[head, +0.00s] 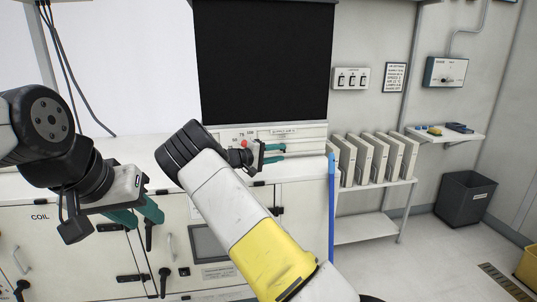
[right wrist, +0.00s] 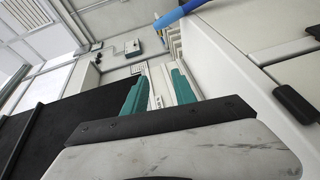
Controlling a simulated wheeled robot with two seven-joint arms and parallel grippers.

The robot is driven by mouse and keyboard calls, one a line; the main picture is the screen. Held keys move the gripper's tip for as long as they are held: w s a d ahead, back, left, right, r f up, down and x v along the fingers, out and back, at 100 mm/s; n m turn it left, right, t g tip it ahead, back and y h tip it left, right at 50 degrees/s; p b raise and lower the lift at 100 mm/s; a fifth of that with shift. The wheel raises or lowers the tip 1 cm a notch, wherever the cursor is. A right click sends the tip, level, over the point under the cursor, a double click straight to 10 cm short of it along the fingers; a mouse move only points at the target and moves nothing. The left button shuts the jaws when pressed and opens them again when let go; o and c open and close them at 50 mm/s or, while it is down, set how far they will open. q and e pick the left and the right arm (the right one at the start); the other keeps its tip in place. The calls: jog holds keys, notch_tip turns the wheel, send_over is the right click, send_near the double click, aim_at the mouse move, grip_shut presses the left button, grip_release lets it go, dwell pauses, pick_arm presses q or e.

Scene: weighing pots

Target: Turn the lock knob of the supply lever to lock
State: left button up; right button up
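In the head view, a panel strip (head: 305,133) under the black screen carries small labels and a small red part (head: 244,143). My right gripper (head: 284,153) is just in front of this strip, pointing right, with its two teal fingers apart. Nothing shows between the fingers in the right wrist view (right wrist: 160,88).
A blue upright pole (head: 331,215) stands right of the cabinet front. A shelf (head: 375,190) holds several pale upright panels. A grey bin (head: 466,198) stands on the floor at right, and a wall box (head: 446,72) hangs above a small shelf (head: 447,136). Floor in front is clear.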

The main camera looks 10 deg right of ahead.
jog(key=s+d+f+m+y, duration=0.2)
jog(key=d+f+y, duration=0.4)
jog(key=y, duration=0.3)
jog(key=w+t+y, duration=0.1)
jog(key=w+a+t+y, duration=0.1)
jog(key=w, duration=0.1)
jog(key=w+y, duration=0.1)
jog(key=shift+w+a+r+t, duration=0.15)
jog(key=shift+w+r+t, duration=0.2)
jog(key=shift+r+t, duration=0.05)
jog(key=w+t, duration=0.1)
jog(key=w, duration=0.3)
jog(key=w+r+t+y, duration=0.1)
jog(key=w, duration=0.3)
jog(key=w+d+t+y, duration=0.1)
jog(key=w+t, duration=0.1)
jog(key=w, duration=0.2)
jog(key=shift+r, duration=0.35)
jog(key=shift+c, duration=0.2)
grip_shut()
